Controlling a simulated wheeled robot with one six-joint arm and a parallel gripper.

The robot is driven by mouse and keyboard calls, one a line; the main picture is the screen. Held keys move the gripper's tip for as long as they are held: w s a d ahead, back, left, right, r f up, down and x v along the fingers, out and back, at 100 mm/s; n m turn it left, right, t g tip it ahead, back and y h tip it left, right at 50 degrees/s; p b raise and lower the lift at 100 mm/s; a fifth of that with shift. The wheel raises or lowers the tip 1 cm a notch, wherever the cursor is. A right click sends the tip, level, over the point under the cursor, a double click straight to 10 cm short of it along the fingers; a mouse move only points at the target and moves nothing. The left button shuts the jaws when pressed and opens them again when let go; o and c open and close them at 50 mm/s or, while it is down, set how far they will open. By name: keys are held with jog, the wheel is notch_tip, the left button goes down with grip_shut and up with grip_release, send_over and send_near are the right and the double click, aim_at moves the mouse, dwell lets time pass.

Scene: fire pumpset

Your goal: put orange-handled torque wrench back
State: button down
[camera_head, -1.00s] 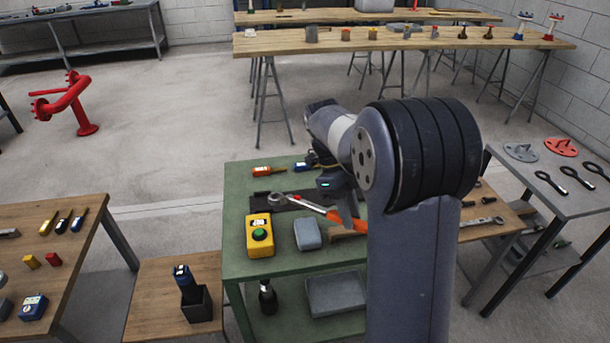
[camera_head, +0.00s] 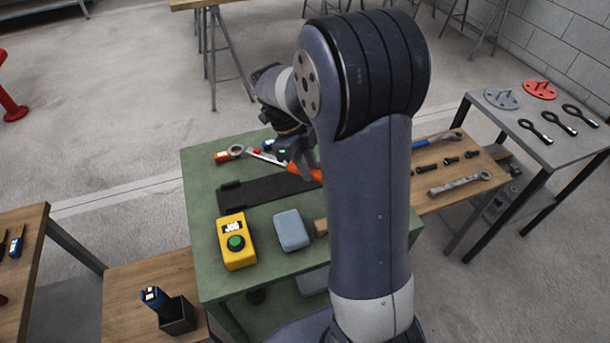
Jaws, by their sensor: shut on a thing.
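The orange-handled torque wrench (camera_head: 262,156) has a ring head at its left end and a silver shaft; its orange handle runs right and goes partly behind my arm. My gripper (camera_head: 292,162) is shut on it, with the jaws partly hidden by my wrist. The wrench appears held above the far part of the green table (camera_head: 206,195); its exact height cannot be told. A long black holder (camera_head: 262,193) lies on the table, on the near side of the wrench in the picture. Its visible top is bare, and its right end is hidden by my arm.
A yellow box with a green button (camera_head: 237,243) and a grey-blue case (camera_head: 291,230) stand near the holder. An orange tool (camera_head: 222,157) lies by the wrench head.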

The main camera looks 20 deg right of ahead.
jog(key=shift+f, duration=2)
jog(key=shift+f+b, duration=0.25)
jog(key=shift+b, duration=0.05)
jog(key=c, duration=1.3)
grip_release()
jog(key=shift+o, duration=0.2)
jog(key=shift+r, duration=0.1)
jog(key=p+v, duration=0.1)
jog(key=v, duration=1.1)
jog(key=shift+s+r, duration=0.1)
jog(key=shift+r, duration=0.05)
